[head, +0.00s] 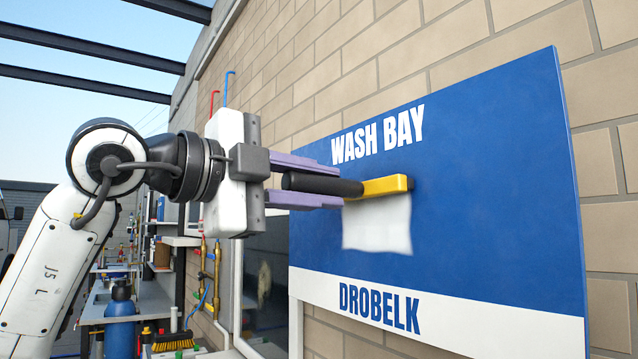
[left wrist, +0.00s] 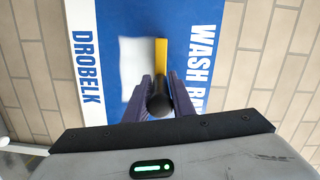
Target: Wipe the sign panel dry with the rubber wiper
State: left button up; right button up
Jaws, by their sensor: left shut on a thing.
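The sign panel (head: 480,190) is blue with a white strip along the bottom, fixed to the brick wall. It reads "WASH BAY" and "DROBELK". My left gripper (head: 338,187) has purple fingers, shut on the black handle of the wiper (head: 388,186). The wiper's yellow head lies at the panel, just below "WASH BAY"; whether it touches I cannot tell. A white soft-edged patch (head: 377,224) shows directly below the head, over the blue. The wiper (left wrist: 161,62) and panel (left wrist: 205,25) also show in the left wrist view. My right gripper is not in view.
The brick wall (head: 330,60) surrounds the panel. To the left, behind my arm, are a bench with a blue bottle (head: 120,318), a yellow brush (head: 172,340) and wall pipes (head: 216,275). The right part of the panel is clear.

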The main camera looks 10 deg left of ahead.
pick_arm(q)
jog(key=shift+f, duration=0.1)
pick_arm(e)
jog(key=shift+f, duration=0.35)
